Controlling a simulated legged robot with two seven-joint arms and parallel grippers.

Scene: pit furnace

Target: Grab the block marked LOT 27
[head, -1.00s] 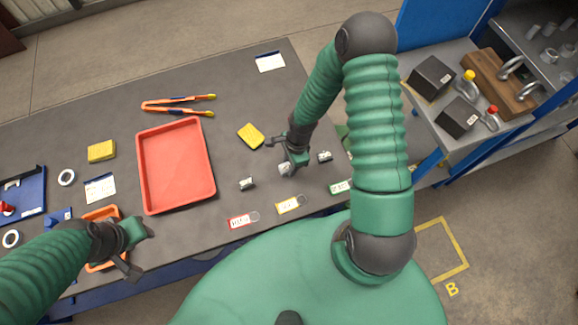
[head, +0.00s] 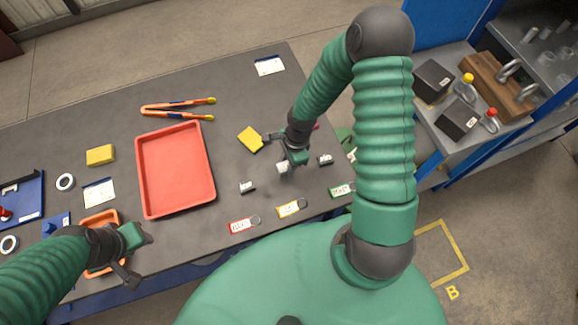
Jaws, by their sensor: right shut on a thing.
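Three small grey blocks with pale marked faces are in the head view; I cannot read their lettering, so I cannot tell which is LOT 27. The middle block (head: 282,168) is at my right gripper (head: 281,160), which is shut on it and partly covers it. The left block (head: 247,187) and the right block (head: 325,160) rest on the dark table, apart from the gripper. My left gripper (head: 140,261) is open and empty, above the table's front edge by a small orange tray (head: 101,217).
A red tray (head: 175,170) lies left of the blocks, with orange tongs (head: 178,108) behind it. A yellow block (head: 251,139) lies just left of my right gripper. Red (head: 243,225), yellow (head: 291,207) and green (head: 341,190) tags line the front edge.

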